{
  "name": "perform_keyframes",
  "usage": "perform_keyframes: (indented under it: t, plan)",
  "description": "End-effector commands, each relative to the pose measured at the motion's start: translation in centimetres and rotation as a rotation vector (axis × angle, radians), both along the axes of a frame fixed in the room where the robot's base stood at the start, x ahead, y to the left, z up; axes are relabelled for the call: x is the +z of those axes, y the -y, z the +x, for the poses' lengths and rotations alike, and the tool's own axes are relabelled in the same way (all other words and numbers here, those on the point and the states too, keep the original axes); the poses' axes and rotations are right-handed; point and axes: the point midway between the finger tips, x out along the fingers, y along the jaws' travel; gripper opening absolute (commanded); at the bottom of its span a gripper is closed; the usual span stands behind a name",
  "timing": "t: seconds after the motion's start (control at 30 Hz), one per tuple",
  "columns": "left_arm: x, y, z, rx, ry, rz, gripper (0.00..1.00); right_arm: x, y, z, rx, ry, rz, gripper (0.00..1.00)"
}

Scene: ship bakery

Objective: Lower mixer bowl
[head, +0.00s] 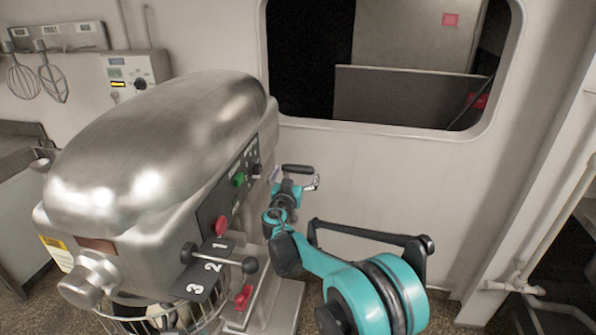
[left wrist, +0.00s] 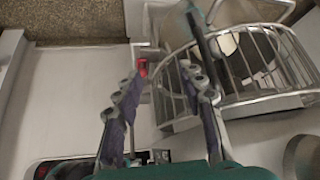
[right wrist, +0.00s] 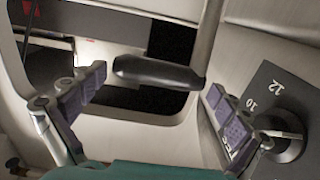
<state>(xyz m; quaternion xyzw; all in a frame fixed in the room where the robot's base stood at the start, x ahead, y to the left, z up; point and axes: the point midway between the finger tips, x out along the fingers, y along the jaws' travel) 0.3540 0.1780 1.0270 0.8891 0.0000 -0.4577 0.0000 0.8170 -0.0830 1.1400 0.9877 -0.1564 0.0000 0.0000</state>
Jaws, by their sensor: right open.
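The steel mixer (head: 140,150) fills the left of the head view. A black-gripped lever (head: 298,169) sticks out at its far right side. My right gripper (head: 303,181) is at this lever. In the right wrist view the lever's black grip (right wrist: 158,73) lies across the gap between the two open fingers (right wrist: 156,84), which are not closed on it. My left gripper (left wrist: 165,74) is open and empty in the left wrist view, near the mixer's wire guard (left wrist: 250,70). The bowl itself is mostly hidden; I cannot tell its height.
The mixer has a speed lever (head: 250,265) and a red knob (head: 243,297). A numbered dial (right wrist: 285,130) is close to my right fingers. Whisks (head: 52,82) hang on the wall at left. A window (head: 400,70) is behind; a white pipe frame (head: 540,250) stands right.

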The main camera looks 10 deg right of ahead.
Motion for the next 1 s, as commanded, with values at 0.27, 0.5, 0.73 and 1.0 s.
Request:
perform_keyframes:
  t: [0.27,0.5,0.73,1.0]
  plan:
    - [-0.5,0.0,0.0,0.000,0.000,0.000,0.40,0.0,0.7,2.2,0.000,-0.001,0.000,1.00]
    - [-0.5,0.0,0.0,0.000,0.000,0.000,0.40,0.0,0.7,2.3,0.000,-0.001,0.000,0.97]
    - [-0.5,0.0,0.0,0.000,0.000,0.000,0.40,0.0,0.7,2.2,0.000,-0.001,0.000,0.41]
    - [-0.9,0.0,0.0,0.000,0.000,0.000,0.40,-0.6,0.3,0.9,0.001,-0.001,0.000,0.42]
